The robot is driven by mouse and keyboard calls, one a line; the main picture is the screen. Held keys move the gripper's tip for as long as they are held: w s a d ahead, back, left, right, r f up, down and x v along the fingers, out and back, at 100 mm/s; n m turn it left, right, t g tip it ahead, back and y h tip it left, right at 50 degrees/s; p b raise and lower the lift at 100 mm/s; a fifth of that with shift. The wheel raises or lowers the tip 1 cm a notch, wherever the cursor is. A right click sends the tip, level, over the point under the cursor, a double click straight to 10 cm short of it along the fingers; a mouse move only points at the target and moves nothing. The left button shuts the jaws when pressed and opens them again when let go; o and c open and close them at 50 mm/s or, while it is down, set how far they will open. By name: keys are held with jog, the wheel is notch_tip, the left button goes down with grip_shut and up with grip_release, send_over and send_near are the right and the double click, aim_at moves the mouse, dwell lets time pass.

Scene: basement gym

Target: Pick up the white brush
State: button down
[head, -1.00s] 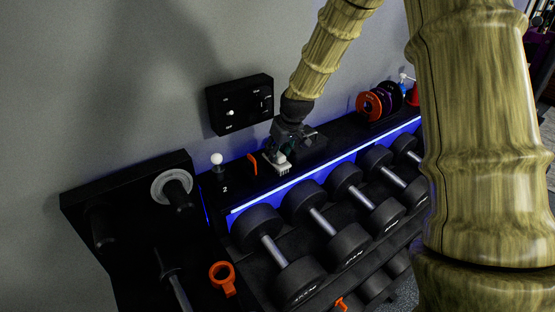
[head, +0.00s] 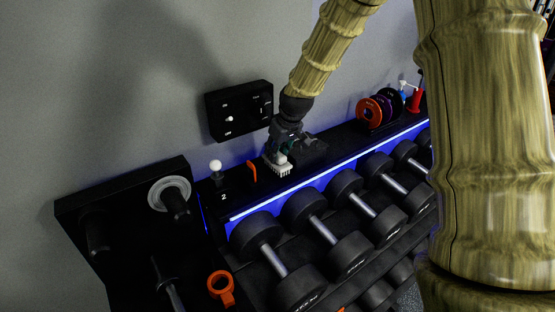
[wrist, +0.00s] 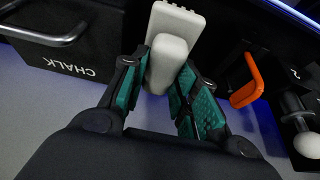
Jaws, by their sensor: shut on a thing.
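The white brush (head: 281,169) is at my gripper on the black shelf top above the dumbbells, with its bristles showing toward the front. In the wrist view the brush (wrist: 177,22) has a pale block head and a rounded handle. My gripper (wrist: 168,85) is shut on the handle, with a green-padded finger on each side. In the head view my gripper (head: 279,150) reaches down to the brush from above. I cannot tell whether the brush touches the shelf.
An orange hook-like piece (head: 251,171) and a white-knobbed lever (head: 216,167) are left of the brush. A black chalk box (wrist: 75,40) is close beside my gripper. Black dumbbells (head: 322,232) fill the rack in front. Coloured discs (head: 369,112) stand farther right.

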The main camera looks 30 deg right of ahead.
jog(key=s+a+r+b, duration=0.1)
jog(key=s+b, duration=0.2)
jog(key=s, duration=0.5)
jog(key=s+r+b, duration=0.1)
jog(key=s+b, duration=0.1)
jog(key=s, duration=0.6)
jog(key=shift+a+r+b, duration=0.3)
jog(key=shift+a+b, duration=0.05)
jog(key=shift+b, duration=0.05)
jog(key=c, duration=1.7)
grip_release()
jog(key=c, duration=0.3)
jog(key=shift+d+f+b, duration=0.1)
jog(key=shift+f+b, duration=0.2)
jog(key=shift+f, duration=0.05)
